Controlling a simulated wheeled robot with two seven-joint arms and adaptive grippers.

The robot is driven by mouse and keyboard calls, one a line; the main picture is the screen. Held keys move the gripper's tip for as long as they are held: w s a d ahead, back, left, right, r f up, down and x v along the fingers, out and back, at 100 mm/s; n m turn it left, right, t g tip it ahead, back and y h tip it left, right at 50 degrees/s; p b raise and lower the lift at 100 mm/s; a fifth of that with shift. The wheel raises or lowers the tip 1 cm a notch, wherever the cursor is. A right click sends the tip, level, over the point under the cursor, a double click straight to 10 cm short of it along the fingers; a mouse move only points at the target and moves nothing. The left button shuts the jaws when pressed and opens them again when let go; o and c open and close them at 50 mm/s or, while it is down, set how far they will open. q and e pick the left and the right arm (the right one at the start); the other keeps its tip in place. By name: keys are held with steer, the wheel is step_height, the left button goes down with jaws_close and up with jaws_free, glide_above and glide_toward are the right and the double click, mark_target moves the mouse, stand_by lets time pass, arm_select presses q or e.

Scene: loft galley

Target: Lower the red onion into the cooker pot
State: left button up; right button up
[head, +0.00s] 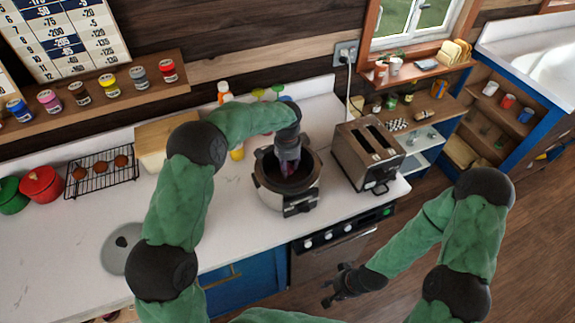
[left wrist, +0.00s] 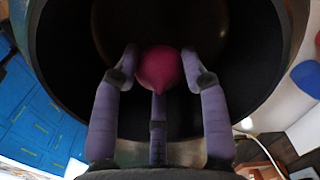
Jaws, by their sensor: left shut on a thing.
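The cooker pot (head: 263,188) stands on the white counter, with a dark inside and a steel body; its dark interior fills much of the left wrist view (left wrist: 70,45). My left gripper (head: 288,168) points down into the pot's opening. In the left wrist view my left gripper (left wrist: 161,75) has its fingers closed around the red onion (left wrist: 158,72), which is round and magenta. In the head view the onion (head: 287,169) is mostly hidden by the gripper. Whether it touches the pot's bottom I cannot tell. My right gripper (head: 338,290) is off the counter's front, empty.
A steel toaster (head: 362,155) stands close to the pot's right. Bottles (head: 224,91) stand behind the pot. The counter in front of the rack is mostly clear.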

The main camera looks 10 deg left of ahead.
mark_target(287, 180)
arm_select(q)
steer(key=shift+f+b, duration=1.4)
steer(key=shift+f, duration=1.1)
stand_by(1.8)
steer(key=o, duration=1.2)
step_height(287, 180, up, 12)
steer(key=shift+r, duration=0.1)
